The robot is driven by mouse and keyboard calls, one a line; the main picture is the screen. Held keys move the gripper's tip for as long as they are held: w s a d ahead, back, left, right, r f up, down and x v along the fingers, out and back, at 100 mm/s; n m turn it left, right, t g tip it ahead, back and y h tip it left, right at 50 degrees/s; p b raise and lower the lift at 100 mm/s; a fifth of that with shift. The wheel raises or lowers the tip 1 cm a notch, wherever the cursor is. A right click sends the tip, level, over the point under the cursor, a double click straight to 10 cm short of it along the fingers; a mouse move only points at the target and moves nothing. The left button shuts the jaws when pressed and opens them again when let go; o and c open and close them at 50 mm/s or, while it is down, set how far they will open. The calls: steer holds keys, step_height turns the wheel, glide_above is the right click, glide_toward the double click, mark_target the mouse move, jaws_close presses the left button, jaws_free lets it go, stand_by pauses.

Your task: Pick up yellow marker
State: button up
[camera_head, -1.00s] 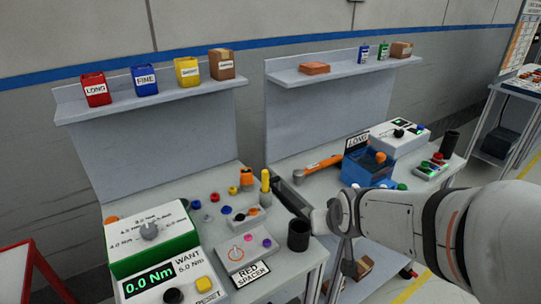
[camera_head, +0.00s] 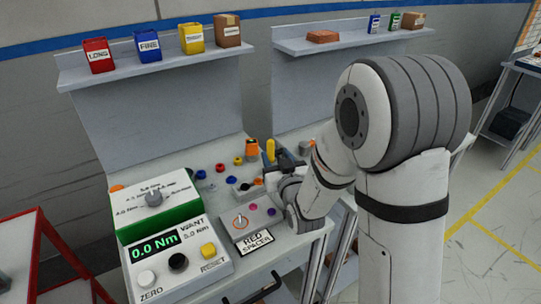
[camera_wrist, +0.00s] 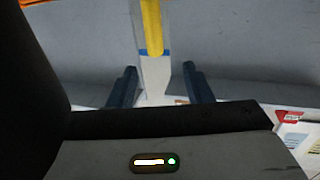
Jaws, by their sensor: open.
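The yellow marker (camera_head: 270,147) stands upright near the back right of the left bench, by my gripper. In the wrist view the marker (camera_wrist: 152,28) has a yellow body, a blue band and a pale grey lower part. My gripper (camera_wrist: 161,85) is open, its two dark fingers apart.
An orange object (camera_head: 252,147) stands just left of the marker. Several coloured knobs lie on the bench. A torque tester (camera_head: 178,250) and a red spacer box (camera_head: 245,223) are in front. Shelves with boxes (camera_head: 191,39) are behind. My arm covers much of the right bench.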

mark_target(272, 144)
steer(key=x, duration=0.4)
steer(key=shift+w+p, duration=0.15)
steer(key=shift+p, duration=0.25)
steer(key=p+x, duration=0.1)
steer(key=x, duration=0.4)
steer(key=shift+w+d+p, duration=0.15)
steer(key=shift+p, duration=0.2)
jaws_close()
